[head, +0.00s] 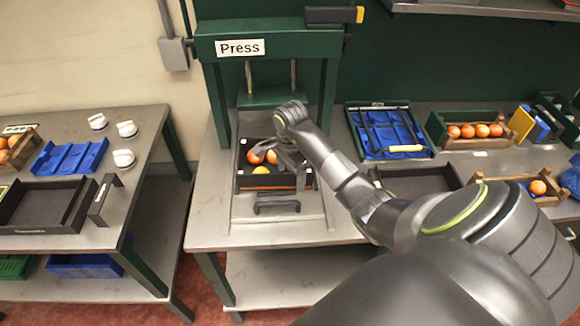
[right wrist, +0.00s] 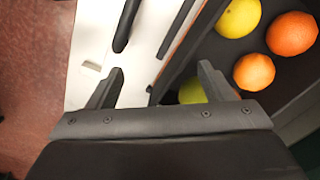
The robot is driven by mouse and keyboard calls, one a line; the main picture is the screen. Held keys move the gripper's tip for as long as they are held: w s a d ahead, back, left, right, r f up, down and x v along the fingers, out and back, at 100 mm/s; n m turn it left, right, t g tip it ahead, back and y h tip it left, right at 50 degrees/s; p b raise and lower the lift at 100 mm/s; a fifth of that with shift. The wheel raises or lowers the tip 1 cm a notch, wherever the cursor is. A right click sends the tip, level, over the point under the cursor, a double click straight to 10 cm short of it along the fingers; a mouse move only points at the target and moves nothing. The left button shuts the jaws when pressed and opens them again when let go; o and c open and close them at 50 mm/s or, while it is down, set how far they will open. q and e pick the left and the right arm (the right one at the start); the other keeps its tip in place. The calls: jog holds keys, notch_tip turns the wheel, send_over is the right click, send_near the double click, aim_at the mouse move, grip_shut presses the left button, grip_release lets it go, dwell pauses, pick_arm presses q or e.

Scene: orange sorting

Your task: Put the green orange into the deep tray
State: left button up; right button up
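A yellow-green fruit, which looks like the green orange (right wrist: 191,91), is in the dark press tray (right wrist: 205,48), partly hidden behind one finger in the right wrist view. It cannot be made out in the head view, where my arm covers part of that tray (head: 240,182). My right gripper (right wrist: 160,72) is open above the tray's edge, with one finger near the green orange and the other outside the tray; nothing is between the fingers. It also shows over the tray in the head view (head: 285,155). I cannot tell which tray is the deep tray. My left gripper is not in view.
The press tray also holds a yellow fruit (right wrist: 238,17) and two oranges (right wrist: 254,71). The green press frame (head: 215,95) stands around it. A black tray (head: 40,229) is on the left table; another (head: 420,170) is at right, near a crate of oranges (head: 445,140).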

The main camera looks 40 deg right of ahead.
jog(key=shift+r+p, duration=0.8)
jog(key=shift+r, duration=1.3)
jog(key=shift+s, duration=0.1)
